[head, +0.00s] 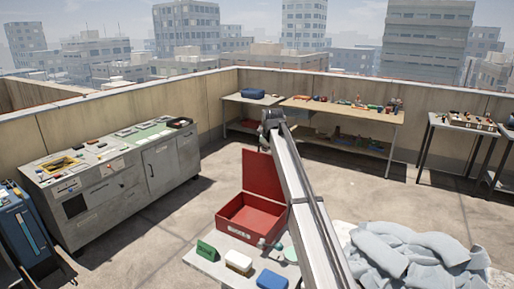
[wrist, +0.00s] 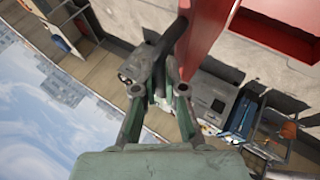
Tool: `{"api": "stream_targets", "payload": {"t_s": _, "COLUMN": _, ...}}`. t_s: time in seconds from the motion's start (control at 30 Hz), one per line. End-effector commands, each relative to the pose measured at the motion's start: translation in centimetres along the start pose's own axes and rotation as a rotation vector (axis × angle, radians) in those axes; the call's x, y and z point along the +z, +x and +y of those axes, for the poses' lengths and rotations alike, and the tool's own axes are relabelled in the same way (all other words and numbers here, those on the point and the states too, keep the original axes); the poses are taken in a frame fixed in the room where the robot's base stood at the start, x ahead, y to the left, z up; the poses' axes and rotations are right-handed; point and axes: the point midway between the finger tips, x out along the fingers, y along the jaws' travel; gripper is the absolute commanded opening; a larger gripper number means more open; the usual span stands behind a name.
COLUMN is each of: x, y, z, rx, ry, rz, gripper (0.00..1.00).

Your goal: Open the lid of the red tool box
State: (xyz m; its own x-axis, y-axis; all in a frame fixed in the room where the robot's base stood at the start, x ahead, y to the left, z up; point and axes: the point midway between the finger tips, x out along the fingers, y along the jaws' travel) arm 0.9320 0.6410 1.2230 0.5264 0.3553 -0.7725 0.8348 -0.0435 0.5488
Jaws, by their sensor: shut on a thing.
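The red tool box (head: 250,217) stands on a light table, with its lid (head: 262,175) raised to about upright at the back. The wrist view shows the lid (wrist: 207,35) nearly edge-on and part of the red box (wrist: 275,32) at the upper right. A dark handle (wrist: 172,45) runs along the lid's face. My gripper (wrist: 159,91) has its two fingers on either side of this handle and is shut on it. In the head view my arm crosses in front of the lid's right side, and the gripper is hidden.
A green block (head: 206,250), a white-topped box (head: 238,262) and a blue box (head: 272,279) sit in front of the tool box. Grey-blue cloth (head: 410,255) lies to the right. A grey cabinet (head: 120,190) stands left; benches line the back wall.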

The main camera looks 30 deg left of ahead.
Motion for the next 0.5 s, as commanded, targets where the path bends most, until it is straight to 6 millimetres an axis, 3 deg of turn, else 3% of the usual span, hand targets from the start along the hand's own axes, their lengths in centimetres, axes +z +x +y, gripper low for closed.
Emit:
{"api": "stream_targets", "payload": {"t_s": 0.43, "x": 0.28, "y": 0.06, "z": 0.05, "rx": -0.011, "ry": 0.004, "rz": 0.003, "gripper": 0.0}}
{"api": "stream_targets", "payload": {"t_s": 0.5, "x": 0.28, "y": 0.06, "z": 0.05, "rx": -0.011, "ry": 0.004, "rz": 0.003, "gripper": 0.31}}
